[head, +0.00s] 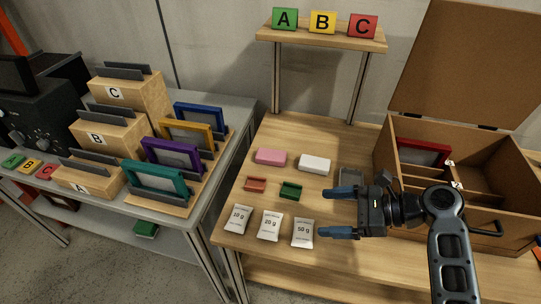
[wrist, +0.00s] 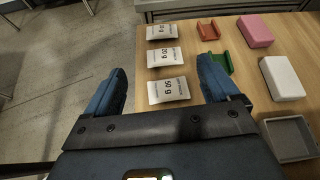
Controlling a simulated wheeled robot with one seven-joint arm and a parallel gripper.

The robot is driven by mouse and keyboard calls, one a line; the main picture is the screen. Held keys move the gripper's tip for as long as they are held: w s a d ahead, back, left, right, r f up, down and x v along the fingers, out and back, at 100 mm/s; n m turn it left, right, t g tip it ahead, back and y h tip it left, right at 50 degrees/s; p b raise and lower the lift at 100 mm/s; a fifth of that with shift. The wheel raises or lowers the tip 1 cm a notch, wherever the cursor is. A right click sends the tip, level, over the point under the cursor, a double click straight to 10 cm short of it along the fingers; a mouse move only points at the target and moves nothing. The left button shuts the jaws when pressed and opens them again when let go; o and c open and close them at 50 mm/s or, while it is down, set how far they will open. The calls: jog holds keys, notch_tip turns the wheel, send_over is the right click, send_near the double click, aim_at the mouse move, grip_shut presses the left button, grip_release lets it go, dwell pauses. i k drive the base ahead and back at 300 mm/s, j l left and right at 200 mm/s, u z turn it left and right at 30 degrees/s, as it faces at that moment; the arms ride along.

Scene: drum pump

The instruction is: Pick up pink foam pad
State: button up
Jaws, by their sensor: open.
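The pink foam pad (head: 270,157) lies flat on the wooden table in the head view, left of a white pad. It also shows in the wrist view (wrist: 256,31) at the top right. My gripper (head: 340,212) is open and empty above the front right part of the table, to the right of and nearer than the pink pad. Its two blue fingers show apart in the wrist view (wrist: 162,84), with the 50 g packet between and beyond them. The pink pad is outside the span of the fingers and apart from them.
Near the pink pad lie a white pad (head: 314,164), a red holder (head: 255,184), a green holder (head: 291,190) and a grey tray (wrist: 291,138). Three weight packets (head: 270,226) line the front. An open box (head: 401,187) stands right; a raised shelf (head: 320,39) stands behind.

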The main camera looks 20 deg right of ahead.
aim_at(265, 157)
jog(key=i+l, duration=0.15)
jog(key=i, duration=0.8)
